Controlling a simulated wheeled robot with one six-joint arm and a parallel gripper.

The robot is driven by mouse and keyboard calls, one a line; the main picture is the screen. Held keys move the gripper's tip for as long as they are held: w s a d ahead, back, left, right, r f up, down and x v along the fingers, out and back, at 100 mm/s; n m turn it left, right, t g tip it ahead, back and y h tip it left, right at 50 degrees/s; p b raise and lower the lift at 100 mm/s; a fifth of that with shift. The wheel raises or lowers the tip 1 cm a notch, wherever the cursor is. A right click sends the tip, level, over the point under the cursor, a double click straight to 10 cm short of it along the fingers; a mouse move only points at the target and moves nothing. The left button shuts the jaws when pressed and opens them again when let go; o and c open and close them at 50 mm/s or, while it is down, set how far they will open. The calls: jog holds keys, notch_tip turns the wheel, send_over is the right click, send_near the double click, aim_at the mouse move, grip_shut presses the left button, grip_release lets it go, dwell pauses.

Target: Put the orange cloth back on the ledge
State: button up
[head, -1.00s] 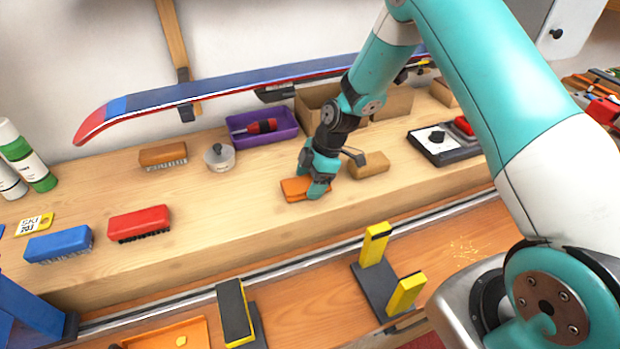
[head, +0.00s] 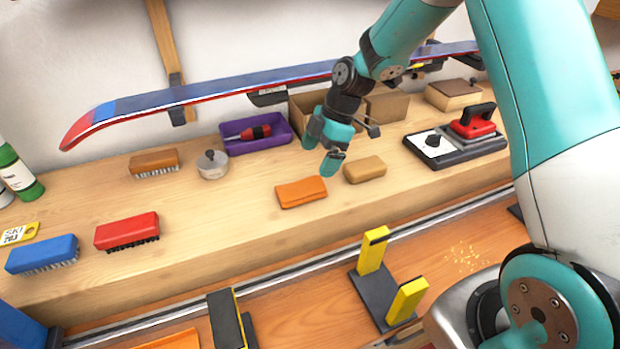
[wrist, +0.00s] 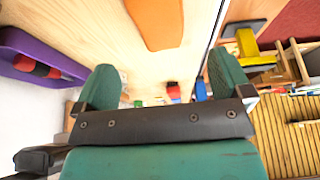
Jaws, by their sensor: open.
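The folded orange cloth (head: 301,192) lies flat on the wooden ledge (head: 222,228), left of a tan block, in the head view. It also shows in the wrist view (wrist: 157,22) at the top, beyond the fingers. My gripper (head: 322,152) is above and behind the cloth, apart from it. Its two teal fingers are spread with nothing between them; they also show in the wrist view (wrist: 160,88).
A tan block (head: 364,170) sits just right of the cloth. A purple tray (head: 270,140) and a round tin (head: 212,166) stand behind. A ski (head: 230,88) hangs above. Brushes (head: 127,232) lie left. Yellow-tipped clamps (head: 372,250) stand in front, below the ledge.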

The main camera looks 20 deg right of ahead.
jog(key=s+a+r+m, duration=0.5)
jog(key=s+a+r, duration=0.1)
jog(key=s+r, duration=0.7)
jog(key=s+a+r+m, duration=0.1)
jog(key=s+m, duration=0.2)
jog(key=s, duration=0.4)
jog(key=s+a+r+m, duration=0.1)
jog(key=s+r+m, duration=0.1)
jog(key=s, duration=0.6)
jog(key=shift+a+m, duration=0.25)
jog(key=shift+m, duration=0.25)
jog(key=shift+s, duration=0.1)
